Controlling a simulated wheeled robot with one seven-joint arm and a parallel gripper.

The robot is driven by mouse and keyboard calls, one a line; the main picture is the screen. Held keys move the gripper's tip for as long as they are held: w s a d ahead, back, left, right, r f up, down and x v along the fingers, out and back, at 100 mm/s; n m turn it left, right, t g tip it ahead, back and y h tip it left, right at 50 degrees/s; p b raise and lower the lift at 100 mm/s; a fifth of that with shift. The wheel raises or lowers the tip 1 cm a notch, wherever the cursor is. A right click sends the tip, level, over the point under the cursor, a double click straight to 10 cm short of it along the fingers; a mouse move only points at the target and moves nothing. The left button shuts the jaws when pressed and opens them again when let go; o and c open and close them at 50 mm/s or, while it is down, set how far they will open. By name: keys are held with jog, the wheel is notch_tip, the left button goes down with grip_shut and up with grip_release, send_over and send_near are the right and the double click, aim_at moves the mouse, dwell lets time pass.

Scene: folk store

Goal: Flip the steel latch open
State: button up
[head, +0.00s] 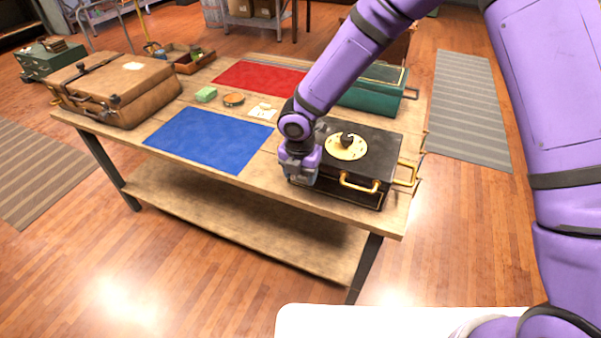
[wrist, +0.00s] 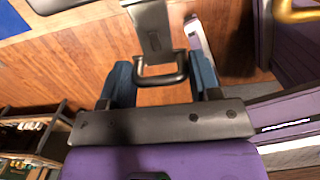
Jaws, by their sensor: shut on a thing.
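The black case (head: 382,155) lies on the wooden table, with a round cream emblem on its lid and brass handles. My gripper (head: 300,179) is low at the left end of the case's front side and hides that corner in the head view. In the wrist view the steel latch (wrist: 152,28) is a dark grey strap ending in a loop. The loop lies between the two blue fingers of my gripper (wrist: 161,76), which is shut on it. The latch cannot be made out in the head view.
On the table (head: 255,180) lie a blue mat (head: 208,140) and a red mat (head: 260,78). A brown suitcase (head: 122,92) stands at the left, and a green case (head: 372,96) stands behind the black one. A brass handle (head: 358,184) sticks out to the right of my gripper.

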jog(key=shift+d, duration=0.1)
jog(key=o, duration=1)
notch_tip(320, 180, up, 11)
jog(key=shift+s+f, duration=0.15)
jog(key=shift+s, duration=0.15)
